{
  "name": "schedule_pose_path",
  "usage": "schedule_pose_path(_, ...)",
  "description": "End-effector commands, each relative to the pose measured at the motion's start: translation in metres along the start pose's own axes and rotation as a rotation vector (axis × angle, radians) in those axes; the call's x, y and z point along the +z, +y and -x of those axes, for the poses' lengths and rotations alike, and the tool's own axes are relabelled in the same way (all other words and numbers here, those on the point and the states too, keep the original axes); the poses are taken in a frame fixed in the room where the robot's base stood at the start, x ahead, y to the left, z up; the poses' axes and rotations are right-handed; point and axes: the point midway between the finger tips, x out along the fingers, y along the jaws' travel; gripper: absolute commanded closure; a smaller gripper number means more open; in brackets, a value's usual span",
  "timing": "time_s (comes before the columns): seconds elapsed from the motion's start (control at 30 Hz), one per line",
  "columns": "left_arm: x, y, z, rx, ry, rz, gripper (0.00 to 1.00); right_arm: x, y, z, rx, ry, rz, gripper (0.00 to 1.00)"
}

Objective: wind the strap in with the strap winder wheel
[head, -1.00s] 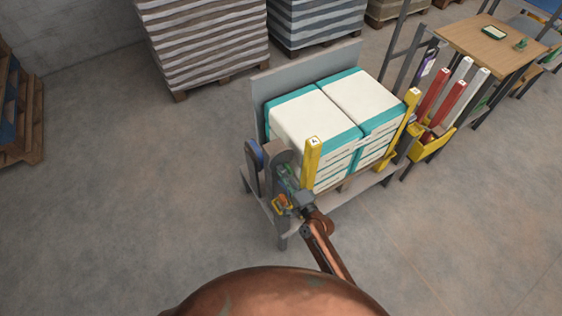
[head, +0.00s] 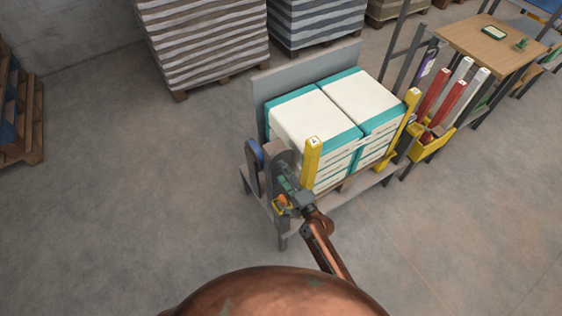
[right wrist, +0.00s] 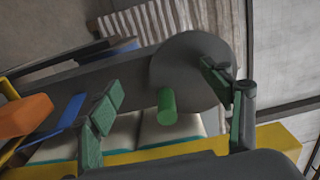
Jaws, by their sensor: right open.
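The strap winder wheel is a dark grey disc (right wrist: 200,62) with a short green handle peg (right wrist: 167,106) sticking out, seen in the right wrist view. In the head view the grey winder (head: 278,152) stands at the left end of the bench, partly behind my gripper. My right gripper (right wrist: 163,88) is open, one finger left of the green peg and the other to its right. Both fingers look apart from the peg. The gripper also shows small in the head view (head: 288,180). A blue part (head: 255,151), perhaps strap, is beside the winder. My left gripper is not in view.
Two white-and-teal stacks (head: 312,118) fill the bench, with a yellow post (head: 311,160) close beside my gripper. An orange piece (right wrist: 25,115) lies left of the fingers. A yellow bin (head: 432,146) is at the right end.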

Motion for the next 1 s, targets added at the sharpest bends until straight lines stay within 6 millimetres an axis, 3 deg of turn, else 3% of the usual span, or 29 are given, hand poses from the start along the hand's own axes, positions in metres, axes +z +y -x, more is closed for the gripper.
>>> schedule_pose_path(0.37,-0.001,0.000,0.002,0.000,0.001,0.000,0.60,-0.001,0.000,0.006,0.001,0.001,0.001,0.28)
schedule_pose_path(1.0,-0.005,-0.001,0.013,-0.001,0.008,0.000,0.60,0.000,0.000,0.076,0.001,0.000,0.001,0.28)
